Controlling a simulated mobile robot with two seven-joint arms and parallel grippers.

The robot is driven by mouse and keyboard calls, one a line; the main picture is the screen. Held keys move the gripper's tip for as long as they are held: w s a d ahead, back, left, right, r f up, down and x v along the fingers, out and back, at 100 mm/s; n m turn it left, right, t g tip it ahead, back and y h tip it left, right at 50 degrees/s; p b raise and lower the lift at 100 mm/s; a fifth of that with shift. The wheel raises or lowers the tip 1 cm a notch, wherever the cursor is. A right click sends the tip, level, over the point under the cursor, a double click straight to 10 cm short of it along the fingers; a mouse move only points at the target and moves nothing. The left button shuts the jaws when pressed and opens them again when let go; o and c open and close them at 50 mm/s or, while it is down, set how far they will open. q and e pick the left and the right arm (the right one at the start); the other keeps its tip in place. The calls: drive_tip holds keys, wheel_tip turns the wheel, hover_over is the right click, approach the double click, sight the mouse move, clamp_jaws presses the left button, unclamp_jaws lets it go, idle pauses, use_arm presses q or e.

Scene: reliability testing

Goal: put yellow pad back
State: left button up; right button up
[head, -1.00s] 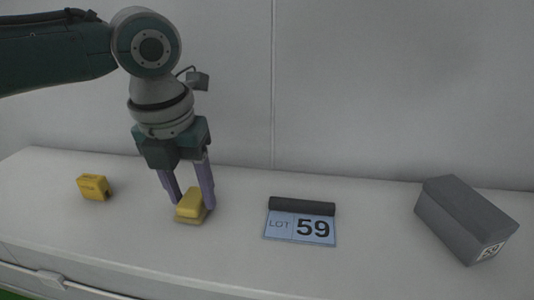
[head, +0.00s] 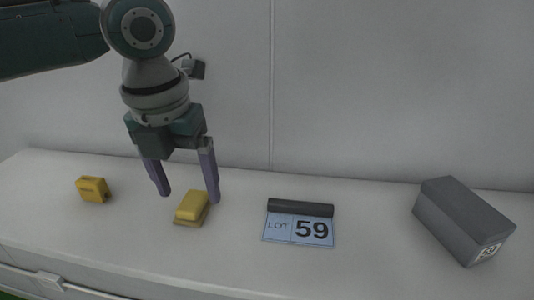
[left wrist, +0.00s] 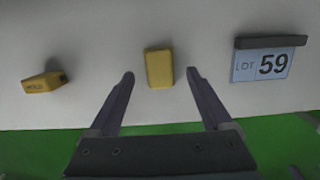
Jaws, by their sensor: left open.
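A yellow pad (head: 192,206) with a tan lower layer lies on the white shelf, left of the middle in the head view. In the left wrist view the yellow pad (left wrist: 159,68) sits beyond and between the two fingertips. My left gripper (head: 190,196) is open and empty, with its purple fingers just above and behind the pad. It also shows in the left wrist view (left wrist: 159,73), fingers wide apart. A second yellow block (head: 93,189) with dark marks lies to the left; it shows in the left wrist view (left wrist: 45,83). My right gripper is not in view.
A blue card reading LOT 59 (head: 299,229) with a black bar (head: 300,208) lies to the right of the pad. A grey box (head: 463,220) stands at the far right. The white shelf (head: 370,245) is clear between them, with a wall behind.

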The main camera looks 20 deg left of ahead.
sight(187, 209)
use_arm(q)
wheel_tip(187, 209, up, 10)
drive_tip(key=s+f, duration=0.1)
drive_tip(key=s+d+f+n, duration=0.1)
drive_tip(key=d+f+n, duration=0.1)
drive_tip(key=s+d+f+n+h, duration=0.1)
drive_tip(key=s+d+f+n, duration=0.1)
drive_tip(key=d, duration=0.1)
drive_tip(key=s+d+f+n, duration=0.1)
drive_tip(key=d+f, duration=0.1)
drive_tip(key=d, duration=0.1)
drive_tip(key=shift+s+d+n+h+p, duration=0.15)
drive_tip(key=shift+s+n+h+p, duration=0.15)
drive_tip(key=shift+n, duration=0.1)
drive_tip(key=s+d+f+n+t+h, duration=0.1)
drive_tip(key=s+d+f+n, duration=0.25)
drive_tip(key=n, duration=0.45)
drive_tip(key=s+a+f+n+y, duration=0.2)
drive_tip(key=s+a+n, duration=0.3)
drive_tip(key=s+n, duration=0.6)
drive_tip(key=n, duration=0.6)
drive_tip(key=shift+s+a+f+n+t, duration=0.2)
drive_tip(key=shift+a+n+t, duration=0.1)
drive_tip(key=shift+a+t, duration=0.1)
